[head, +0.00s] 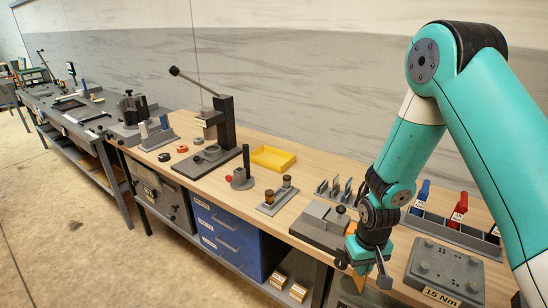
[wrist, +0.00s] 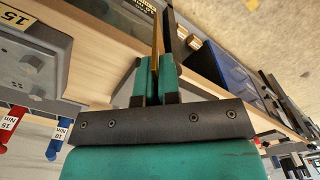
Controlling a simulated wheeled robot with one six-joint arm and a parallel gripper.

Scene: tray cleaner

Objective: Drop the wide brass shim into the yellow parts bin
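The yellow parts bin (head: 273,158) is a shallow open tray near the back edge of the wooden bench, left of my arm in the head view. It looks empty. My gripper (head: 361,266) points down at the front edge of the bench, well to the right of the bin. A thin brass strip, which looks like the wide brass shim (wrist: 155,42), stands edge-on between the gripper's fingers (wrist: 157,75) in the wrist view. The fingers look shut on it.
A grey vise-like block (head: 322,222) and slotted stand (head: 335,190) are left of my gripper. A brass-knobbed fixture (head: 277,198), an upright grey post (head: 243,172) and a lever press (head: 222,130) surround the bin. A torque plate (head: 445,270) is at right.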

